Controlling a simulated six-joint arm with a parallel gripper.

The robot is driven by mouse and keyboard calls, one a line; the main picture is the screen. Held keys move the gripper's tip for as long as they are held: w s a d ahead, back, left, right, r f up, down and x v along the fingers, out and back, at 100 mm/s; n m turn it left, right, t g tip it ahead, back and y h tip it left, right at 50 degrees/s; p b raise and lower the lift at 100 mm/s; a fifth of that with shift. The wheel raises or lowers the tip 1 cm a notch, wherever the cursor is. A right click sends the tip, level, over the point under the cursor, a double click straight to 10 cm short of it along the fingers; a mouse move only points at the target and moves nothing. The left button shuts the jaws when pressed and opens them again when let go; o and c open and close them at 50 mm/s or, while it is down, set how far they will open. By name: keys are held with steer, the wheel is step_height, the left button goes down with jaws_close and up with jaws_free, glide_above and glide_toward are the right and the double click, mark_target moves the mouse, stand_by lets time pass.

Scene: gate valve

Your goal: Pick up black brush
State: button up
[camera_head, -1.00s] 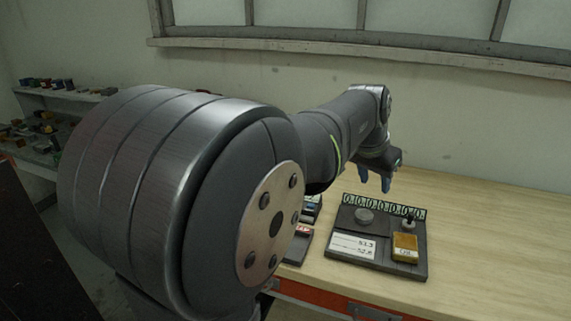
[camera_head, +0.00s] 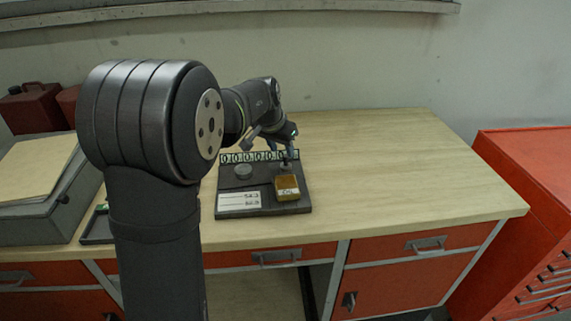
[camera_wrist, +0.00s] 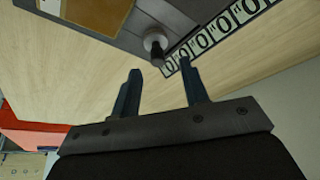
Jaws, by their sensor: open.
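The black brush (camera_wrist: 157,55) stands in a small round grey holder (camera_wrist: 153,38) at the corner of a dark board (camera_wrist: 110,28). In the wrist view the brush points towards the camera and lies just beyond my gripper (camera_wrist: 162,72), between the lines of the two fingers. My gripper's blue-grey fingers are apart with nothing between them. The brush is small there and partly mixed with the gripper's outline.
The board carries a row of number tiles (camera_head: 240,157), a round grey disc (camera_head: 243,171), a yellow-brown block (camera_head: 287,188) and a white label (camera_head: 239,200). The wooden bench (camera_head: 400,180) is clear to the right. A grey case (camera_head: 40,200) sits at left.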

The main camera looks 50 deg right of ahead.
mark_target(285, 156)
steer(key=shift+x, duration=3.1)
steer(key=shift+s, duration=0.15)
steer(key=c, duration=0.7)
